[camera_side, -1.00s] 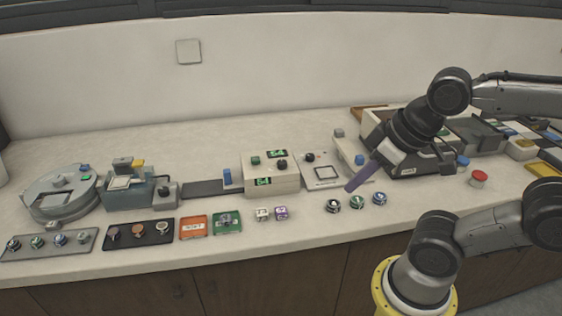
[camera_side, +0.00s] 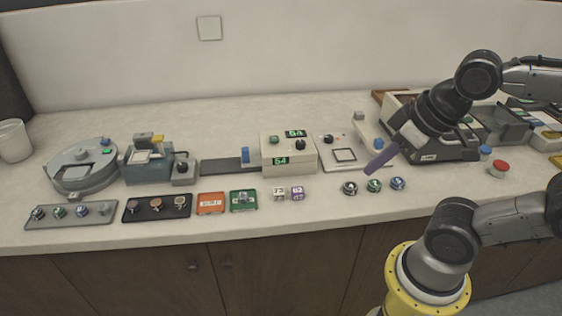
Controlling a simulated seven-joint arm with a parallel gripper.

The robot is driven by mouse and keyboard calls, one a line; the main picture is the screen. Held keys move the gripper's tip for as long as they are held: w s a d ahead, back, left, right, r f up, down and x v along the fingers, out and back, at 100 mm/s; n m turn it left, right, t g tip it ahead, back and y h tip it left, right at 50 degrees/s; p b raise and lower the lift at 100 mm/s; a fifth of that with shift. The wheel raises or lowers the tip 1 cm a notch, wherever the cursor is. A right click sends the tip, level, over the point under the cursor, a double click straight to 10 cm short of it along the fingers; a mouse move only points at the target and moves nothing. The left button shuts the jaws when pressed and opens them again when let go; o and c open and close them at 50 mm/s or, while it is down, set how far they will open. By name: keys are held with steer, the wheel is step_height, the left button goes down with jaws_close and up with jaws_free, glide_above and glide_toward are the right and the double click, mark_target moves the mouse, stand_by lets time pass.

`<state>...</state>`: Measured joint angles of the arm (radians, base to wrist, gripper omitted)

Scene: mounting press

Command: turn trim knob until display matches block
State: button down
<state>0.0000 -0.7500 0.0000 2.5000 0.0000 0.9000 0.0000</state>
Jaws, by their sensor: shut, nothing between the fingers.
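A cream box (camera_side: 288,168) stands mid-counter with two green-lit displays. The top display (camera_side: 295,133) and the front display (camera_side: 281,160) both seem to read 54, though the digits are small. A black knob (camera_side: 300,145) sits on the box top. Another dark knob (camera_side: 328,139) is on the white panel to its right; I cannot tell which is the trim knob. A white block (camera_side: 279,193) and a purple-and-white block (camera_side: 297,193) lie in front of the box, their numbers hard to read. My gripper (camera_side: 369,171), with purple fingers, is shut and empty, right of the box and apart from both knobs.
Several round metal-topped pieces (camera_side: 374,186) stand below my gripper. An orange tray (camera_side: 210,204) and a green tray (camera_side: 243,201) lie left of the blocks. A red button (camera_side: 499,168) is at the right. Counter between blocks and round pieces is clear.

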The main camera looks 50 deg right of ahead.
steer(key=c, duration=1.2)
jaws_free()
steer(key=shift+c, duration=0.2)
steer(key=o, duration=0.5)
steer(key=r, duration=0.1)
steer(key=r+m, duration=0.1)
steer(key=shift+w+r, duration=0.35)
steer(key=shift+r, duration=0.05)
steer(key=shift+o, duration=0.8)
steer(key=shift+m+g, duration=0.3)
steer(key=shift+m, duration=0.6)
steer(key=w+r, duration=0.1)
steer(key=r, duration=0.1)
steer(key=w+r, duration=0.1)
steer(key=w, duration=0.1)
steer(key=shift+w+d+r, duration=0.25)
steer(key=shift+d+r, duration=0.1)
steer(key=w+d+r+m+g, duration=0.1)
steer(key=w+d+r+m, duration=0.15)
steer(key=w, duration=0.25)
steer(key=m+g, duration=0.4)
glide_above(300, 142)
step_height(300, 142, down, 9)
step_height(300, 142, down, 13)
steer(key=shift+f, duration=0.15)
